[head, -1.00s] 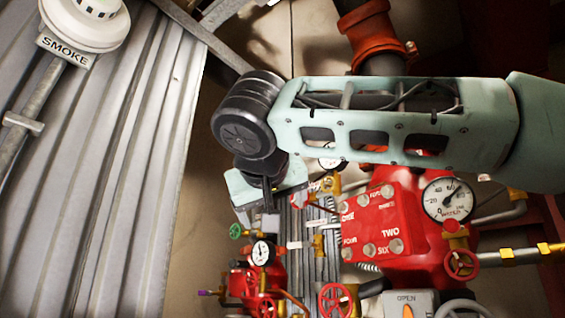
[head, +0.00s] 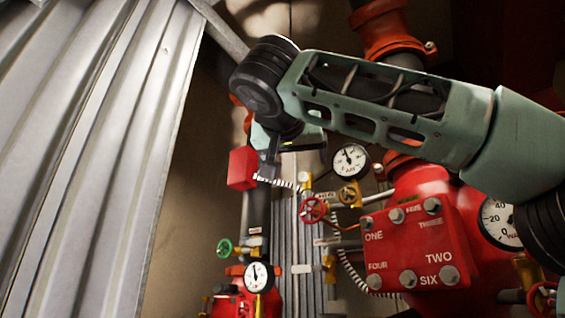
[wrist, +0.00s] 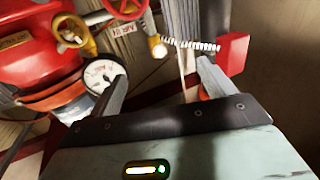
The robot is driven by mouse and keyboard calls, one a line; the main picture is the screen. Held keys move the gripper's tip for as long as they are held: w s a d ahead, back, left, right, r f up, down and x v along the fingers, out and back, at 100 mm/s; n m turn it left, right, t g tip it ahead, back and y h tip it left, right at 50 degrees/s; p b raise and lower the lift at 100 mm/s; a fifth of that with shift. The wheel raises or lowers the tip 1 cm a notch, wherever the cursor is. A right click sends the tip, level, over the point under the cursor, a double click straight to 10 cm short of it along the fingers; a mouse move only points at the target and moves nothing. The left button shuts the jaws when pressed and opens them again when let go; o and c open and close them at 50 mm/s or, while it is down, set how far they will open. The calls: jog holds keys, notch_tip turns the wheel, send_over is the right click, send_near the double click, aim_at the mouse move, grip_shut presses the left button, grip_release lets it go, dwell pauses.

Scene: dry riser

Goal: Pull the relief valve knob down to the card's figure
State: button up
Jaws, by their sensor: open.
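I cannot tell which fitting is the relief valve knob, and no readable card shows. A white air gauge (head: 350,161) with a black needle stands right of my gripper; it also shows in the wrist view (wrist: 103,76), beside the left finger. A brass fitting (head: 306,181) and a red handwheel (head: 314,209) sit below and left of the gauge. In the wrist view the brass fitting (wrist: 157,46) lies beyond the fingers. My gripper (wrist: 162,80) is open, with nothing between its fingers. In the head view my wrist partly hides it.
A red box (head: 242,168) with a striped coiled hose (head: 277,182) is close to my gripper, and beyond the right finger in the wrist view (wrist: 233,53). A red numbered panel (head: 415,245) stands lower right. Corrugated sheeting (head: 90,150) fills the left.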

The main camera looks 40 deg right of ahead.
aim_at(302, 175)
jog(key=p+x, duration=0.1)
jog(key=x, duration=0.6)
jog(key=shift+w+d+p, duration=0.15)
jog(key=shift+d+p, duration=0.1)
jog(key=shift+p, duration=0.1)
jog(key=shift+x, duration=1.2)
jog(key=c, duration=1.7)
jog(key=shift+o, duration=0.2)
jog(key=shift+a+r, duration=0.1)
